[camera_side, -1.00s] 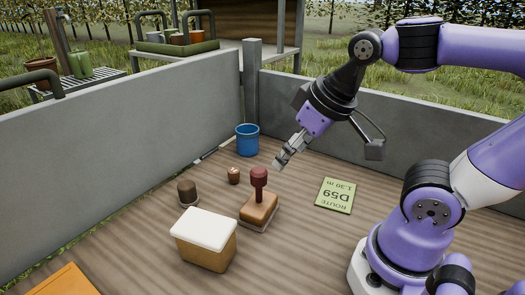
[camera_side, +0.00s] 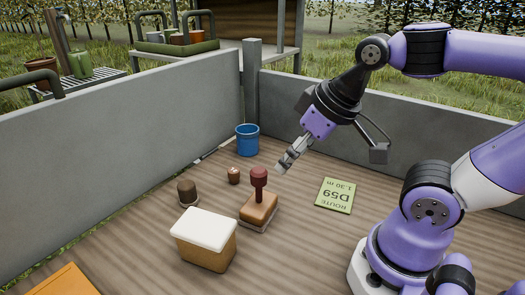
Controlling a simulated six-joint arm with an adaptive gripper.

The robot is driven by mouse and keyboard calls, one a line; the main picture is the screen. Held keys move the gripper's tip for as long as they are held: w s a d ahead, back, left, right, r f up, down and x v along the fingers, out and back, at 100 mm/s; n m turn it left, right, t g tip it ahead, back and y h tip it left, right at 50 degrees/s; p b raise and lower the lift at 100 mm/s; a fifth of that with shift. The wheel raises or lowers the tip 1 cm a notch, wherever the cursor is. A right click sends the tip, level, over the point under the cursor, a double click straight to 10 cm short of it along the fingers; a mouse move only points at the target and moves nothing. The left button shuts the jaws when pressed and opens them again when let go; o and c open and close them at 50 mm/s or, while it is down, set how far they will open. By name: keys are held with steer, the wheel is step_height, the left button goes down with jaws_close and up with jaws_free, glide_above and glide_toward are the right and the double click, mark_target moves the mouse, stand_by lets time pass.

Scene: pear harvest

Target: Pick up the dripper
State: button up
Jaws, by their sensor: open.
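I cannot tell for sure which thing is the dripper. A small copper-brown piece with a dark spot on top (camera_side: 233,176) stands on the wooden floor near the middle. A dark brown rounded piece on a pale base (camera_side: 187,192) stands to its left. A dark red knobbed handle (camera_side: 259,182) rises from a brown block (camera_side: 257,208) in front. My gripper (camera_side: 284,164) points down and left, above and right of the red knob. It is open with nothing in it, apart from all the pieces.
A white-topped tan box (camera_side: 204,247) stands at the front. A blue bucket (camera_side: 247,140) is near the back corner, and a green route card (camera_side: 335,195) lies at right. Grey walls (camera_side: 120,160) close the left and back. An orange item (camera_side: 65,281) is at the front-left edge.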

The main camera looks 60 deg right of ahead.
steer(key=shift+o, duration=0.2)
steer(key=w, duration=0.2)
steer(key=w+d+r+n+g, duration=0.1)
steer(key=w, duration=0.1)
steer(key=w+n, duration=0.1)
steer(key=w, duration=0.2)
steer(key=shift+w+d+r+g, duration=0.1)
steer(key=shift+d+r+g, duration=0.05)
steer(key=shift+r+g, duration=0.15)
steer(key=w+d+f+n+g, duration=0.1)
steer(key=w+d+f+n, duration=0.1)
steer(key=w, duration=0.4)
steer(key=n+g+y, duration=0.1)
steer(key=n+g, duration=0.1)
steer(key=n, duration=0.1)
glide_above(234, 170)
step_height(234, 170, down, 10)
steer(key=shift+s+f, duration=0.1)
steer(key=shift+s, duration=0.05)
steer(key=f, duration=0.6)
steer(key=shift+w, duration=0.2)
